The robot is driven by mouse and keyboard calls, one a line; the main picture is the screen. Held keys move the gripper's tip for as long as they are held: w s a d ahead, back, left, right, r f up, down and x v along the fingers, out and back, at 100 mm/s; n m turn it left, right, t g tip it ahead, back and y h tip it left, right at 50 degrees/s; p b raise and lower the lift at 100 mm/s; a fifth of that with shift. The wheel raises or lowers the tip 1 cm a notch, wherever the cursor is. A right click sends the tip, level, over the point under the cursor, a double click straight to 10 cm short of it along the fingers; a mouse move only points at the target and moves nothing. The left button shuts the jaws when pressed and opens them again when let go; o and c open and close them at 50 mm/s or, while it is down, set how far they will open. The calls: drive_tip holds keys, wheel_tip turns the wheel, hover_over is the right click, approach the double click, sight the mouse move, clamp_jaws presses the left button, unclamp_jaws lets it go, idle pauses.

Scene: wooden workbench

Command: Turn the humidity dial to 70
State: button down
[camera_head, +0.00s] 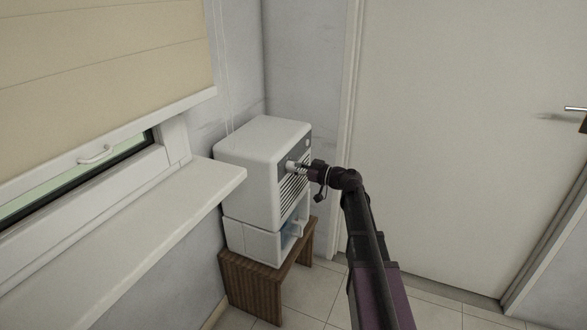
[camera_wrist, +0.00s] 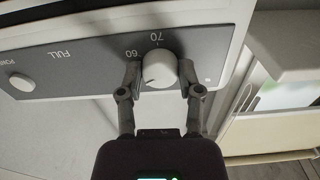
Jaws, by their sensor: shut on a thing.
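The humidity dial (camera_wrist: 160,68) is a round white knob on the dark grey control panel (camera_wrist: 88,58) of a white dehumidifier (camera_head: 258,165). My gripper (camera_wrist: 160,78) is shut on the dial, one finger on each side of it. In the wrist view the print is upside down, with 70 (camera_wrist: 160,36) straight above the dial and 60 (camera_wrist: 131,53) to its upper left. A small dark mark shows low on the dial's face; I cannot tell its exact heading. In the head view my gripper (camera_head: 300,168) meets the front of the machine and mostly hides the dial.
The dehumidifier stands on a brown wooden stool (camera_head: 252,285) in the corner. A windowsill (camera_head: 170,215) with a blind above lies at the left. A closed white door (camera_head: 450,130) is on the right. A white button (camera_wrist: 22,82) and a FULL label sit left of the dial.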

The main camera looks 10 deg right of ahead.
drive_tip(key=shift+w+m, duration=0.1)
drive_tip(key=shift+m, duration=0.2)
drive_tip(key=m, duration=0.5)
drive_tip(key=shift+m, duration=0.3)
drive_tip(key=m, duration=0.5)
drive_tip(key=shift+r, duration=0.1)
drive_tip(key=m, duration=0.6)
drive_tip(key=shift+m, duration=0.3)
drive_tip(key=m, duration=0.5)
drive_tip(key=shift+r+m, duration=0.1)
drive_tip(key=shift+m, duration=0.3)
